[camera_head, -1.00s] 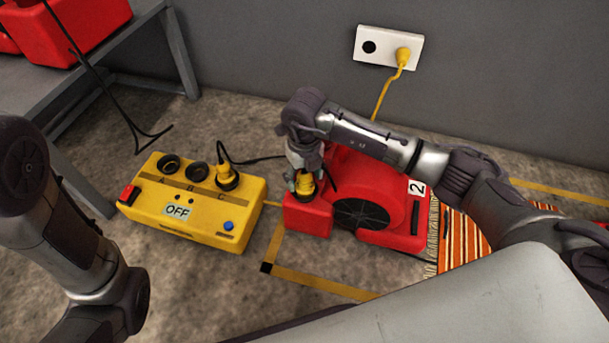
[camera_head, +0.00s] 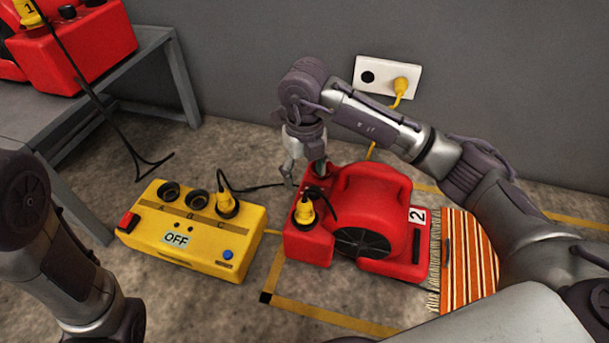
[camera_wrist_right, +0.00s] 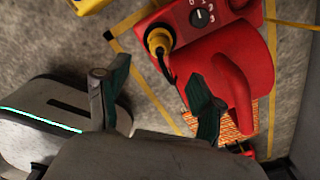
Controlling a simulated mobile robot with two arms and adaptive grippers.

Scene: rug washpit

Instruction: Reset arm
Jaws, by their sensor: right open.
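My right arm reaches in from the right in the head view. Its gripper (camera_head: 304,170) hangs open and empty, behind and above a yellow plug (camera_head: 305,211). The plug stands on the front left block of the red blower (camera_head: 375,205) marked 2. In the right wrist view the open fingers (camera_wrist_right: 150,92) have nothing between them. There the plug (camera_wrist_right: 159,42) and the red blower (camera_wrist_right: 232,62) lie beyond them, apart from the fingers. My left arm (camera_head: 62,240) shows at the left edge, but its gripper is outside the views.
A yellow power box (camera_head: 190,228) reading OFF has one plug (camera_head: 227,205) in socket C. A striped rug (camera_head: 468,260) lies right of the blower. A wall outlet (camera_head: 388,77) holds a yellow plug. A grey table (camera_head: 150,42) carries red equipment at the left.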

